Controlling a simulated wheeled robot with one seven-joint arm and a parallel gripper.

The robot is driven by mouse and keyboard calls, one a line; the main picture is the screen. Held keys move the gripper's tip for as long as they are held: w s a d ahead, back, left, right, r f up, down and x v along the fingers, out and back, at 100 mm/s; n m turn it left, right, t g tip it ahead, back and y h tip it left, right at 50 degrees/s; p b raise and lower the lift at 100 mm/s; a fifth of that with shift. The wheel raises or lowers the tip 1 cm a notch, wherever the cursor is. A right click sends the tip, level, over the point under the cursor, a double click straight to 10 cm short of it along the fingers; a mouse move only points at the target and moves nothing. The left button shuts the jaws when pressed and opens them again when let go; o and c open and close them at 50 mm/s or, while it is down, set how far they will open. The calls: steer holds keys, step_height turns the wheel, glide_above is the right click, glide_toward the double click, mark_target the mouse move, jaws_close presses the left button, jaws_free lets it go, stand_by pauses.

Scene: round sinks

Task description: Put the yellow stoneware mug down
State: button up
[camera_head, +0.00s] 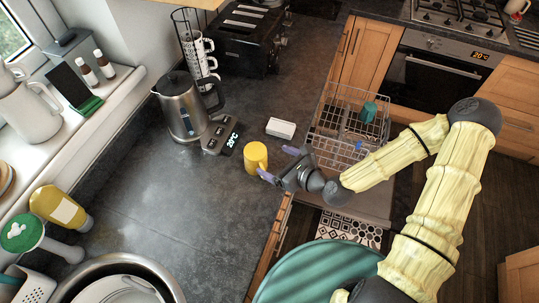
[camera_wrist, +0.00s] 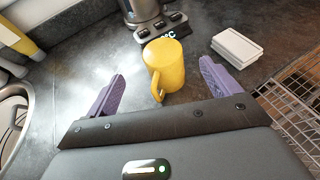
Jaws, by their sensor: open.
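The yellow stoneware mug (camera_head: 256,158) stands upright on the dark countertop, near its right edge. In the wrist view the yellow mug (camera_wrist: 169,66) is ahead of my gripper, with its handle turned toward me. My gripper (camera_head: 280,164) is just to the right of the mug in the head view. In the wrist view my gripper (camera_wrist: 163,82) has its two purple fingers wide apart. The mug is beyond or around the fingertip line, and neither finger visibly touches it in the wrist view.
A steel kettle (camera_head: 186,106) on its base stands behind the mug. A white box (camera_head: 281,128) lies close by to the right. An open dishwasher rack (camera_head: 338,138) with a teal cup (camera_head: 368,112) is beyond the counter edge. The counter (camera_head: 180,200) left of the mug is clear.

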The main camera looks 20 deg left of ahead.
steer(key=shift+s+d+r+p, duration=0.3)
steer(key=shift+s+d+p, duration=0.1)
steer(key=shift+d, duration=0.15)
stand_by(0.5)
steer(key=d+f+n+g+h, duration=0.1)
steer(key=d+n+g+h, duration=0.2)
steer(key=d+n+h, duration=0.75)
steer(key=s+d+r+n+h, duration=0.1)
steer(key=s+d+r+n, duration=0.3)
steer(key=d+r+n, duration=0.9)
step_height(320, 180, up, 3)
steer(key=shift+s+d+f+g, duration=0.1)
steer(key=shift+s+d+g, duration=0.15)
steer(key=shift+d, duration=0.2)
